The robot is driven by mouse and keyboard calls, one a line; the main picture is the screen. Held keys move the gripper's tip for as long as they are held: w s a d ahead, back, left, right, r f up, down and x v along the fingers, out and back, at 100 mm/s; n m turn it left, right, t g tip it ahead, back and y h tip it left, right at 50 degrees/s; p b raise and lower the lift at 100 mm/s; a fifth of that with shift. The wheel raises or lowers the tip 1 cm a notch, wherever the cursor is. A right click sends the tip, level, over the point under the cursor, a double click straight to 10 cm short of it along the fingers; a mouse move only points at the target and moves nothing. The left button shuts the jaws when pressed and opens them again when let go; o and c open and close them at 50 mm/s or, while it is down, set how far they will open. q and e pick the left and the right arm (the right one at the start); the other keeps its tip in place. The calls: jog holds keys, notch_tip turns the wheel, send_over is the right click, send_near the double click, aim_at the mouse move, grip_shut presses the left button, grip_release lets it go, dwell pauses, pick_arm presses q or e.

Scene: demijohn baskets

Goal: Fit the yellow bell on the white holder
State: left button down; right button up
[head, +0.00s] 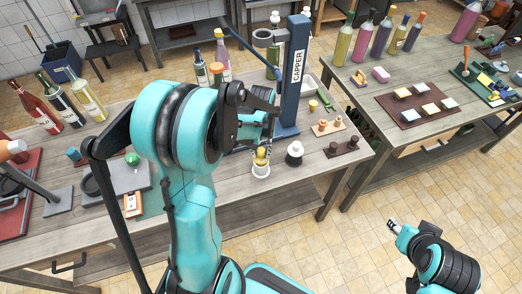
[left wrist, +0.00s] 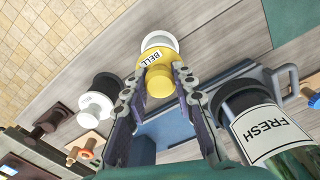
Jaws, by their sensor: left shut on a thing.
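The yellow bell (left wrist: 158,66), lettered BELL, is between the fingers of my left gripper (left wrist: 161,82), which is shut on it. In the head view the yellow bell (head: 261,157) shows below my left gripper (head: 262,148), right over the white holder (head: 261,171). The white holder's rim (left wrist: 160,38) shows just past the bell in the left wrist view. Whether the bell is seated in it or only just above it, I cannot tell. My right gripper (head: 393,224) is far off at the lower right, over the floor; its jaws are too small to judge.
A container labelled FRESH (left wrist: 265,130) is beside my left gripper.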

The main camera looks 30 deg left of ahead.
pick_arm(q)
jog(key=shift+f+b, duration=1)
jog(key=shift+f, duration=0.25)
jog(key=c, duration=1.2)
grip_release()
jog(key=shift+o, duration=0.2)
jog(key=shift+r, duration=0.15)
notch_tip(320, 180, up, 12)
jog(key=shift+f, duration=0.1)
